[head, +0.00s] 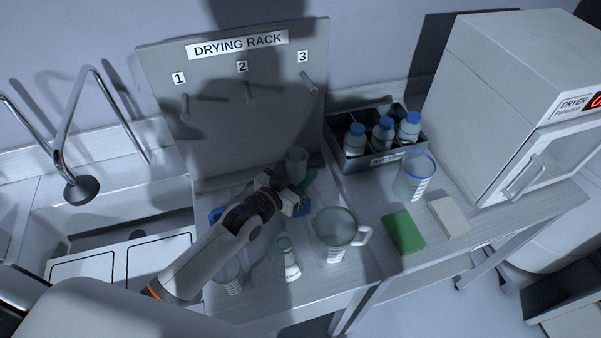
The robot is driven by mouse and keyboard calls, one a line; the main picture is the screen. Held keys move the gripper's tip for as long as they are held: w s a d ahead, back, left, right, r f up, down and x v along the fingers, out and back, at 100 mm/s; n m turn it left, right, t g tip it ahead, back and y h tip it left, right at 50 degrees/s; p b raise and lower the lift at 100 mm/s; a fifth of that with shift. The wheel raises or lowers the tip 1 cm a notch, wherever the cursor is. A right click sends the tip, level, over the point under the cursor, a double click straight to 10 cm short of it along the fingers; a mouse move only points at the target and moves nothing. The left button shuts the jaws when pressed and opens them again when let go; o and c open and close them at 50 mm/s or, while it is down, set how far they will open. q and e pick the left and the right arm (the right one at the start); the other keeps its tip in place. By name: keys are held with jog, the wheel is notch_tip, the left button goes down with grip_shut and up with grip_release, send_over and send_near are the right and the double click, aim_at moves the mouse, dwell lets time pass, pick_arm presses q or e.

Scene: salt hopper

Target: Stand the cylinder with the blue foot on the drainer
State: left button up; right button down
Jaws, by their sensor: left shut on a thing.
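My left gripper (293,199) is shut at the front of the drying rack, seen from behind its arm. A clear glass vessel (296,162) stands up just beyond the fingers and appears to be in their grip. My right gripper is out of view.
The pegged drying rack board (225,135) stands behind. A handled jug (334,236), a small flask (287,262) and a beaker (229,274) stand close by. Blue-capped bottles fill a dark crate (345,172). A blue-rimmed beaker (413,180), green block (403,232) and dryer (500,90) are right.

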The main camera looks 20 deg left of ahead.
pick_arm(q)
jog(key=shift+f, duration=0.25)
jog(key=shift+f, duration=0.15)
jog(key=o, duration=1.2)
jog(key=shift+o, duration=0.7)
jog(key=shift+s+r, duration=0.1)
jog(key=shift+r, duration=0.15)
jog(key=b+v, duration=0.2)
jog(key=v, duration=1)
jog(key=shift+b, duration=0.35)
